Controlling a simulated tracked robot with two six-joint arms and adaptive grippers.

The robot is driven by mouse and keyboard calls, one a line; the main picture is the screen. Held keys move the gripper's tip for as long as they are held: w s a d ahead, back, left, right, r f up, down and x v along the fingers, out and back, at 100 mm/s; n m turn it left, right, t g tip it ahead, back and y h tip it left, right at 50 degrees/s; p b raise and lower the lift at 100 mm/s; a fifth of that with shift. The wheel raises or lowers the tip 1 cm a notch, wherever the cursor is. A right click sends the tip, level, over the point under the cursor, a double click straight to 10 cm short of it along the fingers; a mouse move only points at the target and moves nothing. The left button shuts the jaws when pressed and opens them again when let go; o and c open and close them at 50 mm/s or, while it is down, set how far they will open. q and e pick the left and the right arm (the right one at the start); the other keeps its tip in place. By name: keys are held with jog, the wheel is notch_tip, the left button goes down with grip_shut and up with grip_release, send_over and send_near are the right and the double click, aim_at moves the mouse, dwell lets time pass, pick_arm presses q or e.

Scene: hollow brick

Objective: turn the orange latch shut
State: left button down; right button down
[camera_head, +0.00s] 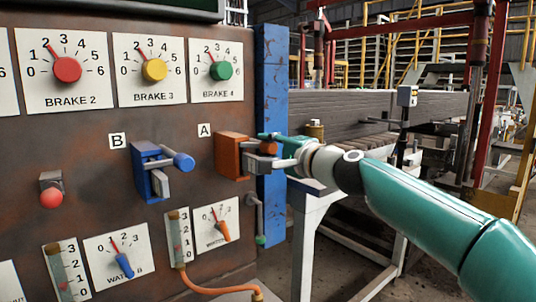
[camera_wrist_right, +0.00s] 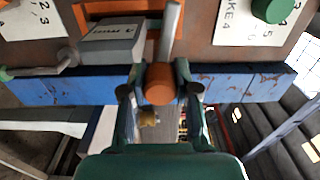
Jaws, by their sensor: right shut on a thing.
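The orange latch (camera_head: 233,155) is mounted on the rusty panel under the label A. Its orange handle knob also shows in the right wrist view (camera_wrist_right: 159,84), with a grey bar running from it toward the panel. My right gripper (camera_head: 272,147) reaches in from the right, and in the right wrist view its two fingers (camera_wrist_right: 159,88) are shut on the knob, one on each side. The fingers partly hide the handle in the head view. My left gripper is in neither view.
A blue latch (camera_head: 150,172) with a blue handle sits left of the orange one, under label B. Brake dials (camera_head: 66,69) line the panel above. Water dials (camera_head: 118,256) and an orange hose (camera_head: 215,287) are below. A blue post (camera_head: 272,75) stands at the panel's right edge.

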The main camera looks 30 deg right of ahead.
jog(key=shift+w+a+f+n+b, duration=0.15)
jog(key=shift+f+n+b, duration=0.25)
jog(key=shift+n, duration=0.7)
jog(key=c, duration=1.3)
grip_release()
jog(key=shift+o, duration=0.8)
jog(key=shift+r, duration=0.15)
jog(key=shift+s+r, duration=0.1)
jog(key=shift+s, duration=0.1)
jog(key=shift+s, duration=0.15)
jog(key=s+d, duration=0.1)
jog(key=s, duration=1)
jog(key=shift+s, duration=0.25)
